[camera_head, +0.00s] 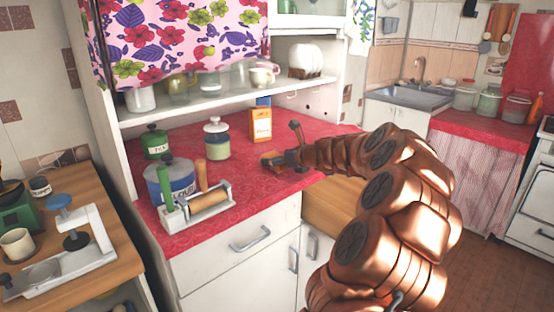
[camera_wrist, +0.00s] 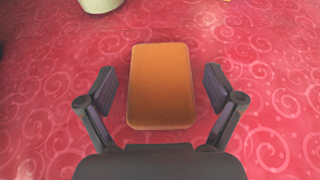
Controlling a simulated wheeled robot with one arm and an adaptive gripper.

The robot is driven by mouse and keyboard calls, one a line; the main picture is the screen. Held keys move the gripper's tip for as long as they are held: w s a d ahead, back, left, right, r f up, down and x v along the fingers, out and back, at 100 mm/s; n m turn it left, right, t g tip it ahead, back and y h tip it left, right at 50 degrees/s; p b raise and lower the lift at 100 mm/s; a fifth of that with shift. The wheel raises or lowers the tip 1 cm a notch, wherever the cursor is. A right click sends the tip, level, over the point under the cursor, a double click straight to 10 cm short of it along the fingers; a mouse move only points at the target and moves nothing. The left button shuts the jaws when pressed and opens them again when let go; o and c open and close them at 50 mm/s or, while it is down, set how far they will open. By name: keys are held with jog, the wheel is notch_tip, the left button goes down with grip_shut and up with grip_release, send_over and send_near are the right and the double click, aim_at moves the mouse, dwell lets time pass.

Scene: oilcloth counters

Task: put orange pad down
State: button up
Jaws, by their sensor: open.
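The orange pad (camera_wrist: 160,85) lies flat on the red patterned oilcloth (camera_wrist: 50,120) in the wrist view. My gripper (camera_wrist: 160,88) is open, with one finger on each side of the pad and a visible gap to it on both sides. In the head view the pad (camera_head: 268,158) shows small at the end of my arm, on the red counter (camera_head: 250,185) near its right part. My gripper (camera_head: 288,158) is partly hidden there behind its own parts.
An orange box (camera_head: 260,124) stands behind the pad. A green-and-white jar (camera_head: 217,140), a blue-banded canister (camera_head: 171,180), a green tin (camera_head: 155,142) and a rolling pin in a holder (camera_head: 207,203) stand to the left. The counter's front edge is close.

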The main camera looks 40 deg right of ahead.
jog(key=v, duration=1.1)
jog(key=shift+s, duration=0.35)
jog(key=shift+o, duration=0.5)
jog(key=shift+s+r, duration=0.1)
jog(key=shift+r, duration=0.05)
jog(key=w+g+p, duration=0.1)
jog(key=w+p, duration=0.1)
jog(key=p, duration=0.2)
jog(key=w+a+r+g+p, duration=0.1)
jog(key=w+g+p, duration=0.1)
jog(key=p, duration=0.2)
jog(key=w+g+p, duration=0.1)
jog(key=w+p, duration=0.1)
jog(key=p, duration=0.2)
jog(key=shift+a+r+y, duration=0.3)
jog(key=shift+y, duration=0.1)
jog(key=shift+w+d+g+h+p, duration=0.35)
jog(key=shift+w+g+p, duration=0.35)
jog(key=shift+p, duration=0.5)
jog(key=shift+s+d+f+p+x, duration=0.15)
jog(key=shift+p+x, duration=0.3)
jog(key=shift+x, duration=0.9)
jog(key=shift+s+d+f+p+x, duration=0.15)
jog(key=shift+p+x, duration=0.35)
jog(key=shift+x, duration=0.8)
jog(key=shift+s+d+p+x, duration=0.1)
jog(key=shift+d+p+x, duration=0.25)
jog(key=shift+x, duration=1)
jog(key=shift+a, duration=0.1)
jog(key=c, duration=1.1)
